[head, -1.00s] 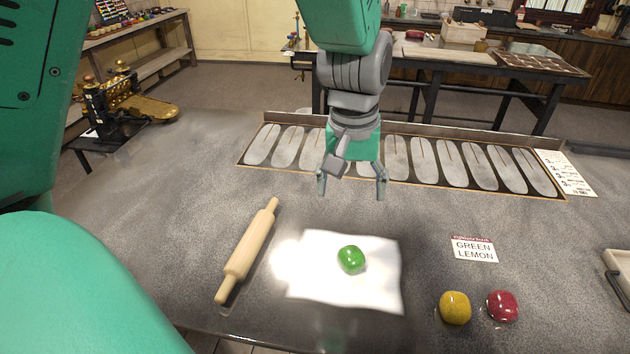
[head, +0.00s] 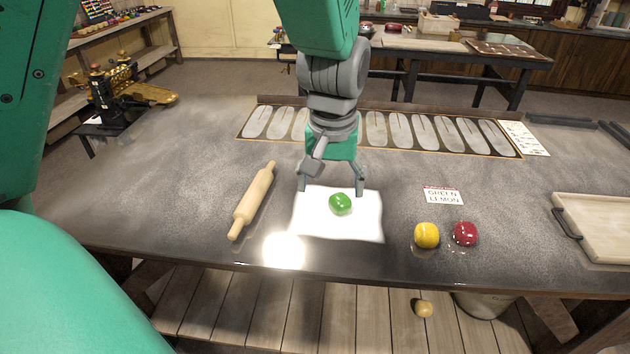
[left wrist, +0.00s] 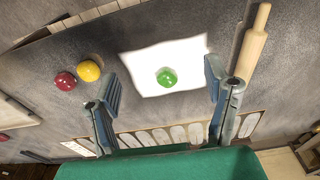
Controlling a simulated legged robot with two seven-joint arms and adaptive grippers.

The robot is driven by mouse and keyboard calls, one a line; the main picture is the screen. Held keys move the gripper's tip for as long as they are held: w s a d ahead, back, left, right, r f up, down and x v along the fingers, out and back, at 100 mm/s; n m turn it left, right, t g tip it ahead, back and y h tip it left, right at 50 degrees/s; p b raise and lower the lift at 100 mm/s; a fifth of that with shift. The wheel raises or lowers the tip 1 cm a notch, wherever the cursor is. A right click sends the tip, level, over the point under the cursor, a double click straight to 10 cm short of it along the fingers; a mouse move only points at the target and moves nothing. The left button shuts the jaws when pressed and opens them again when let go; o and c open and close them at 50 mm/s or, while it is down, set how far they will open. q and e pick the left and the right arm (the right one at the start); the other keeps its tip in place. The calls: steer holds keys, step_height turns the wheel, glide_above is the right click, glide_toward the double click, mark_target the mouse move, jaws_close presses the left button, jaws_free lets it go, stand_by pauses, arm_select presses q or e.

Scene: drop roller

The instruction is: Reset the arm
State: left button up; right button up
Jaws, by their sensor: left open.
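My left gripper (head: 331,190) is open and empty in the head view, its fingers pointing down above the far edge of the white sheet. In the left wrist view its two fingers (left wrist: 167,97) are spread wide with nothing between the tips. A green candy lump (head: 341,204) lies on the white sheet (head: 310,222), apart from the fingers; it also shows in the left wrist view (left wrist: 166,77). A wooden rolling pin (head: 253,202) lies left of the sheet. My right gripper is not in view.
A yellow lump (head: 427,235) and a red lump (head: 465,233) sit right of the sheet, below a GREEN LEMON card (head: 443,195). A wooden tray (head: 600,222) stands at the right. A long mould panel (head: 402,131) runs along the back. The table's left part is clear.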

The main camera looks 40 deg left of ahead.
arm_select(q)
steer(key=s+a+f+m, duration=0.2)
steer(key=s+f, duration=0.3)
steer(key=f, duration=0.5)
steer(key=s+a+f+m, duration=0.1)
steer(key=s+f, duration=0.3)
steer(key=f, duration=0.6)
steer(key=s+d+f+m+g, duration=0.1)
steer(key=s+f, duration=0.4)
steer(key=s, duration=0.2)
steer(key=s+f+m, duration=0.2)
steer(key=s+f, duration=0.2)
steer(key=s, duration=0.4)
steer(key=w+f+b, duration=0.1)
steer(key=f+b, duration=0.7)
steer(key=w+d+f+b, duration=0.1)
steer(key=w+f+b, duration=0.1)
steer(key=f+b, duration=0.7)
steer(key=shift+w+d+m+t+h, duration=0.15)
steer(key=shift+w+m+t+h, duration=0.1)
steer(key=shift+m+t+h, duration=0.05)
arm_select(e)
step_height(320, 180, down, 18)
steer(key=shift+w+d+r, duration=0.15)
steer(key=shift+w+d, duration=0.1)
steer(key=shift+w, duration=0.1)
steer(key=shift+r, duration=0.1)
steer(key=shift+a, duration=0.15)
